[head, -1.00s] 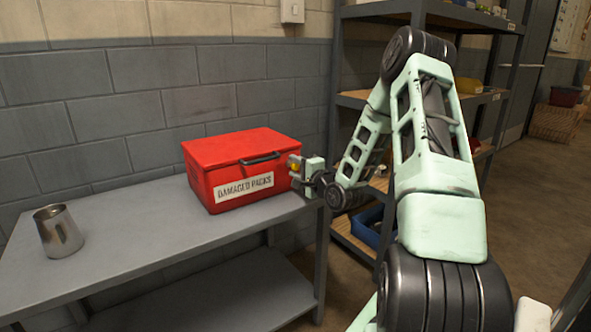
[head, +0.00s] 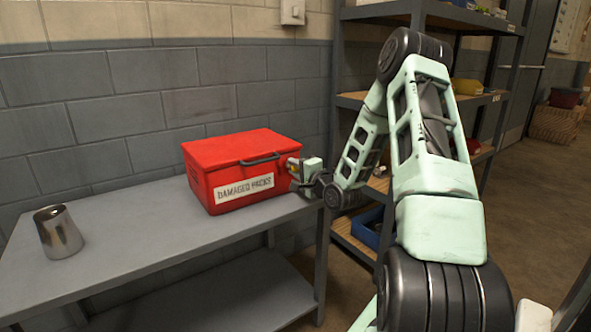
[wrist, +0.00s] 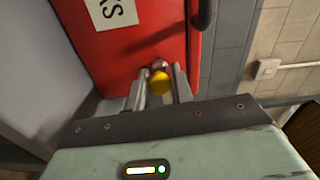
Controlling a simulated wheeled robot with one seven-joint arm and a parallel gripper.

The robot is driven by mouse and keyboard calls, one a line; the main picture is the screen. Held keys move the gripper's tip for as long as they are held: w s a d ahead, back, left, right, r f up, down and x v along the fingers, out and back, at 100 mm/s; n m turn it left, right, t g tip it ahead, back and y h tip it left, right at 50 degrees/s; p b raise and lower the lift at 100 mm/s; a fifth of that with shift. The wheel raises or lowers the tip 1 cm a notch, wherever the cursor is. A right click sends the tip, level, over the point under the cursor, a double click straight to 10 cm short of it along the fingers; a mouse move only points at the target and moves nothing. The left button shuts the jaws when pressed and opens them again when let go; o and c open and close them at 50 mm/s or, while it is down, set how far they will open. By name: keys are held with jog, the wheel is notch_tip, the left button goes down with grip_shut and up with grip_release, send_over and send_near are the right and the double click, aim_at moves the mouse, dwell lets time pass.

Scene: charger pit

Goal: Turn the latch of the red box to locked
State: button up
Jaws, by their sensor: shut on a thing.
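The red box (head: 235,165) stands closed on the grey table, with a black handle on its lid edge and a label reading "DAMAGED PACKS" on its front. In the wrist view the red box (wrist: 150,50) fills the upper middle. The latch (wrist: 159,82), with a yellow knob, is at the box's front right. My gripper (wrist: 160,88) is shut on the latch, one finger on each side of the yellow part. In the head view my gripper (head: 296,170) is at the box's right front corner, and the latch is mostly hidden there.
A metal cup (head: 58,232) stands on the left of the grey table (head: 140,220). A shelf unit (head: 375,100) with goods stands right of the table, behind my arm. A wall switch (head: 292,12) is above the box. The table between cup and box is clear.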

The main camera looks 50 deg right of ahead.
jog(key=n, duration=0.4)
jog(key=shift+b, duration=0.4)
jog(key=n+b, duration=0.1)
jog(key=n, duration=0.3)
jog(key=shift+f+n+b, duration=0.15)
jog(key=shift+n+b, duration=0.15)
jog(key=shift+b, duration=0.05)
jog(key=n+b, duration=0.2)
jog(key=n, duration=0.3)
jog(key=shift+b, duration=0.4)
jog(key=shift+n+b, duration=0.8)
jog(key=shift+n, duration=0.8)
jog(key=o, duration=0.8)
jog(key=shift+o, duration=0.2)
jog(key=shift+s, duration=0.1)
